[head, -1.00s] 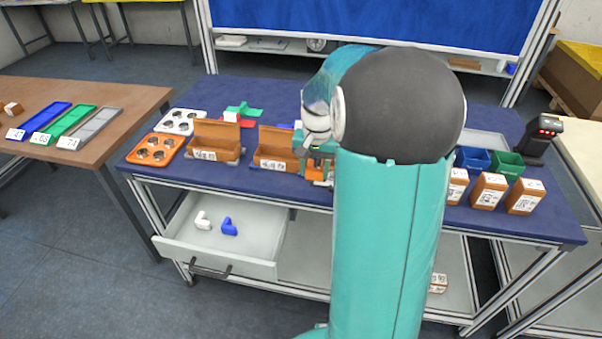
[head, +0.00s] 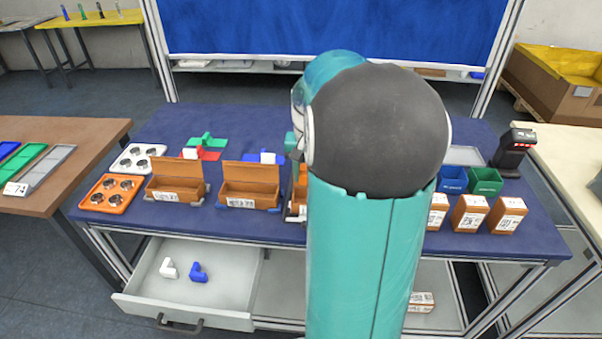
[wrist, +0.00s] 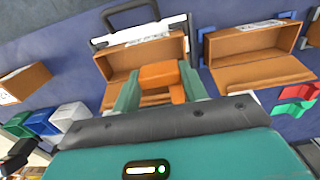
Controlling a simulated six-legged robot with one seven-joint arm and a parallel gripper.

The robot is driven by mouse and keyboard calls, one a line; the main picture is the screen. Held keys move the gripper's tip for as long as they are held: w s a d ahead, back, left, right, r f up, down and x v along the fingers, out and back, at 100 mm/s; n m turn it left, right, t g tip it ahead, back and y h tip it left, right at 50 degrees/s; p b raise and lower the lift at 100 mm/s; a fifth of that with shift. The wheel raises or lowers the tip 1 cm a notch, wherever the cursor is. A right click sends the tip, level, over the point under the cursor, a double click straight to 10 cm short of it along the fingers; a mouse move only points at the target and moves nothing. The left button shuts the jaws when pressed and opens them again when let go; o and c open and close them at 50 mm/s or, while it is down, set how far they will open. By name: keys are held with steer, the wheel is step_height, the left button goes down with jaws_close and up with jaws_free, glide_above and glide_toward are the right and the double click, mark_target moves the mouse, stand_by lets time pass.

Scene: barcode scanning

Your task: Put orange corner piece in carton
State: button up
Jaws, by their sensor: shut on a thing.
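An orange corner piece (wrist: 160,76) is held between the teal fingers of my gripper (wrist: 158,88) in the wrist view. The piece is over an open brown carton (wrist: 118,64), whose far wall rises behind it. I cannot tell whether the piece touches the carton. In the head view this carton (head: 302,188) shows only as a sliver beside my arm, which hides my gripper and the piece. A second open carton (wrist: 240,42) is to its right in the wrist view. The head view shows two open cartons, one in the middle (head: 250,186) and one further left (head: 176,182).
An orange tray (head: 111,194) and a white tray (head: 137,157) are at the table's left. Blue (head: 452,180) and green (head: 486,181) bins, closed cartons (head: 470,213) and a scanner (head: 512,150) are at the right. An open drawer (head: 190,285) holds white and blue pieces.

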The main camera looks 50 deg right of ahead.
steer(key=shift+w+a+f, duration=0.1)
steer(key=shift+a+f, duration=0.05)
steer(key=shift+s+a+f, duration=0.15)
steer(key=shift+s+a, duration=0.05)
steer(key=shift+d+f, duration=0.15)
steer(key=shift+f, duration=3.95)
steer(key=o, duration=0.7)
steer(key=shift+c, duration=0.2)
